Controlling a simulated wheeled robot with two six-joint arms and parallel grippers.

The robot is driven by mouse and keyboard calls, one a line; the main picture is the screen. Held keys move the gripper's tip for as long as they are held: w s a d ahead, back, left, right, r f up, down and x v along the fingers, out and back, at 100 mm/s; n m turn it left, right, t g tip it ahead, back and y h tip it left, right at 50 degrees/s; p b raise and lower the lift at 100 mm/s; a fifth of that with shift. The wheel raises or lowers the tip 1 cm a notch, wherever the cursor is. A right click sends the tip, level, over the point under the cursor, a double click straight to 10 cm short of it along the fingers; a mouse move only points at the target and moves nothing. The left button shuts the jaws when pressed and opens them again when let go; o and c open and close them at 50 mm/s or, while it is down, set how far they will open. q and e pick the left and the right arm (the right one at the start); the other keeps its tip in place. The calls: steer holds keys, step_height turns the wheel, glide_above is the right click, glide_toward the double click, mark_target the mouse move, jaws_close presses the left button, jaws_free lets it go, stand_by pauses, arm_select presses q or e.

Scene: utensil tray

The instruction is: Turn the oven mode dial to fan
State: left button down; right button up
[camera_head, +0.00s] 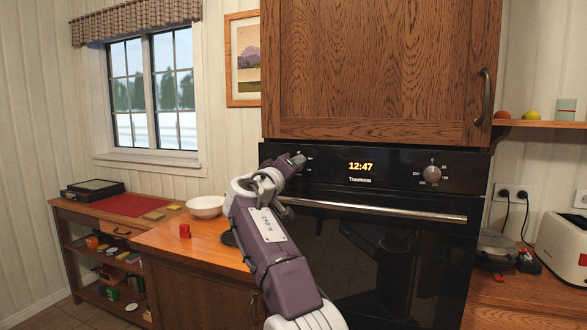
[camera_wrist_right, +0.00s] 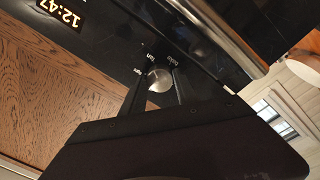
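The oven (camera_head: 375,230) is black, with two dials on its top panel. The left dial is mostly hidden behind my right gripper (camera_head: 297,160) in the head view. In the right wrist view a round silver dial (camera_wrist_right: 158,80) sits between the two dark fingers of my right gripper (camera_wrist_right: 160,76). The fingers lie close against both sides of it and appear shut on it. The dial's pointer direction cannot be told. My left gripper is in neither view.
The other dial (camera_head: 432,174) is right of the clock display (camera_head: 361,167). The oven handle (camera_head: 375,209) runs below the panel, near my arm. A wooden cabinet (camera_head: 380,70) is above. A white bowl (camera_head: 205,206) and a red object (camera_head: 185,231) stand on the left counter.

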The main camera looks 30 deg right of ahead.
steer(key=o, duration=0.4)
steer(key=shift+a+f, duration=0.1)
steer(key=b+v, duration=0.4)
steer(key=v, duration=0.4)
steer(key=shift+s+a, duration=0.25)
steer(key=shift+a, duration=0.05)
